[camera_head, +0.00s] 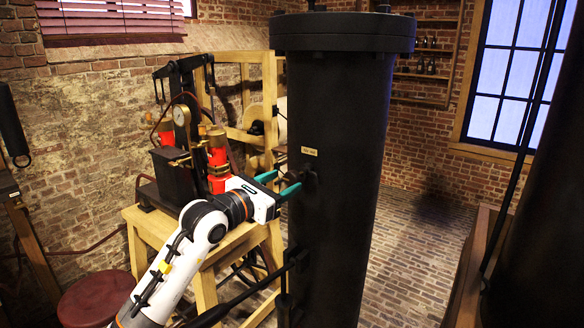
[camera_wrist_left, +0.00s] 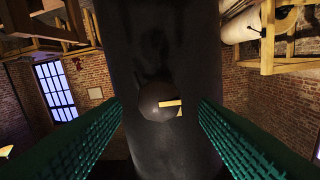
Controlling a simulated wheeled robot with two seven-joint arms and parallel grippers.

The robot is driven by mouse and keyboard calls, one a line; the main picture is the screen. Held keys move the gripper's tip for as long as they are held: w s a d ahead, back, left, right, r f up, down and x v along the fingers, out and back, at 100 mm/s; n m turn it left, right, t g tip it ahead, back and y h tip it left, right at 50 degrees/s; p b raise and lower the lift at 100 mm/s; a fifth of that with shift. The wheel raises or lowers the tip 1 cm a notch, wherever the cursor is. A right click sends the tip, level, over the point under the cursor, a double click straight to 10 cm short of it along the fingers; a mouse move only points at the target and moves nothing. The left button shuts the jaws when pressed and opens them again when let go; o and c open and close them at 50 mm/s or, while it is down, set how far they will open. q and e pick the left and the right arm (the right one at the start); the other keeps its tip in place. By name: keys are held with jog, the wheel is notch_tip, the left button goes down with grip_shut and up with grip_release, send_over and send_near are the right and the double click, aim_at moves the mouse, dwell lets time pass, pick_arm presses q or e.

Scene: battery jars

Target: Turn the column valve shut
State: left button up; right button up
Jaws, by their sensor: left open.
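The black column (camera_head: 338,225) stands upright in the middle of the head view. Its valve (camera_head: 310,180) is a small dark fitting on the column's left side, below a small tan label plate. In the left wrist view the valve (camera_wrist_left: 153,101) looks like a dark round knob with a short brass piece at its right side. My left gripper (camera_head: 279,184) is open, with green fingers pointing at the valve from the left. In the wrist view the knob lies between the two fingers, with a gap on each side. I cannot tell how far the valve is turned.
A wooden stand (camera_head: 160,222) with a pressure gauge (camera_head: 181,115) and red cylinders (camera_head: 217,157) is behind my left arm. A dark red stool (camera_head: 95,300) is at lower left. A large dark body (camera_head: 545,220) fills the right edge. Brick floor lies open behind the column.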

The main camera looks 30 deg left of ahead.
aim_at(289, 180)
pick_arm(q)
jog(key=p+x, duration=0.1)
jog(key=x, duration=0.3)
pick_arm(e)
jog(key=shift+w+r, duration=1)
jog(key=shift+w, duration=0.1)
jog(key=shift+s, duration=0.1)
pick_arm(q)
jog(key=shift+f, duration=0.1)
jog(key=shift+c, duration=0.7)
jog(key=shift+w, duration=0.1)
jog(key=c, duration=0.8)
pick_arm(e)
jog(key=shift+s+d+f, duration=0.15)
jog(key=shift+s+d, duration=0.05)
